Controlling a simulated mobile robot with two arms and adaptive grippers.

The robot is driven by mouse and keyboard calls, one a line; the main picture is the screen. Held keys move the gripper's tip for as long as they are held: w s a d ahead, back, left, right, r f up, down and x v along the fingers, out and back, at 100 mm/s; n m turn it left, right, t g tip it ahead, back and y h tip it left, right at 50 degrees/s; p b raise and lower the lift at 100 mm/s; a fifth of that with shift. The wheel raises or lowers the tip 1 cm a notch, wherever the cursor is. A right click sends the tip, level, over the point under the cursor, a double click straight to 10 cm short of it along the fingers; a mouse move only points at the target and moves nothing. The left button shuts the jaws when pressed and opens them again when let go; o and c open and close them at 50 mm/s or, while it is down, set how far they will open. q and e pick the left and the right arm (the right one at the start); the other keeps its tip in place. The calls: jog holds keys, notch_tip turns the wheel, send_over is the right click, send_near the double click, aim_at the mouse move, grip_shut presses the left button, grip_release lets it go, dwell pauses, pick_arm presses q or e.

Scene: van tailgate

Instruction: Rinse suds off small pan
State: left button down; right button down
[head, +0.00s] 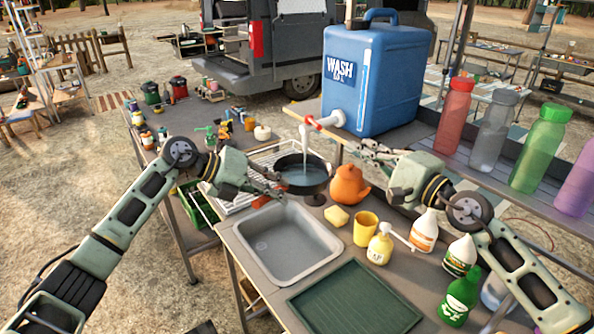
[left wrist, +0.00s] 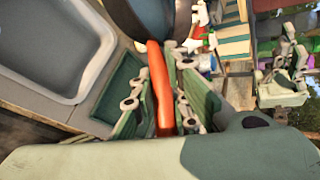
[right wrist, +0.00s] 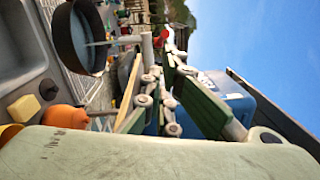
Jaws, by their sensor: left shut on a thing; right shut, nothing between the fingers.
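The small dark pan (head: 303,178) is held level under the spigot (head: 327,121) of the blue water jug (head: 375,80). A stream of water (head: 305,143) falls into it, and bluish water shows inside; I cannot make out suds. My left gripper (head: 274,190) is shut on the pan's orange handle (left wrist: 159,85), at the pan's left side. The pan's dark wall (left wrist: 152,14) shows beyond the fingers in the left wrist view. My right gripper (head: 372,153) is shut and empty, right of the spigot and below the jug. The pan also shows in the right wrist view (right wrist: 78,38).
A grey sink (head: 285,246) lies in front of the pan. An orange kettle (head: 347,186), yellow sponge (head: 336,217), yellow cup (head: 365,229) and several bottles crowd the counter to the right. A wire rack (head: 245,185) is behind the left gripper. A green tray (head: 350,305) is clear.

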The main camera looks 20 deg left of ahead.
aim_at(313, 123)
pick_arm(q)
jog(key=shift+r, duration=0.15)
pick_arm(e)
jog(key=d+r+m+t+y, duration=0.15)
jog(key=r+m+t, duration=0.25)
jog(key=r, duration=0.8)
jog(key=d+r+m+t, duration=0.3)
jog(key=r+m+t, duration=0.15)
jog(key=r, duration=0.85)
pick_arm(q)
jog(key=shift+d, duration=0.1)
pick_arm(e)
jog(key=s+a+f+m+g+h, duration=0.1)
jog(key=s+a+f+m+h, duration=0.4)
jog(key=a+f+m, duration=0.8)
jog(key=s+a+f+m+g+h, duration=0.1)
jog(key=s+a+f+m+h, duration=0.5)
jog(key=f+m, duration=0.85)
jog(key=w+r+m, duration=0.2)
jog(key=w+r, duration=0.1)
jog(key=w, duration=0.9)
jog(key=shift+w+a+r+m+y, duration=0.2)
jog(key=shift+a+r+m+y, duration=0.1)
jog(key=shift+a+y, duration=0.15)
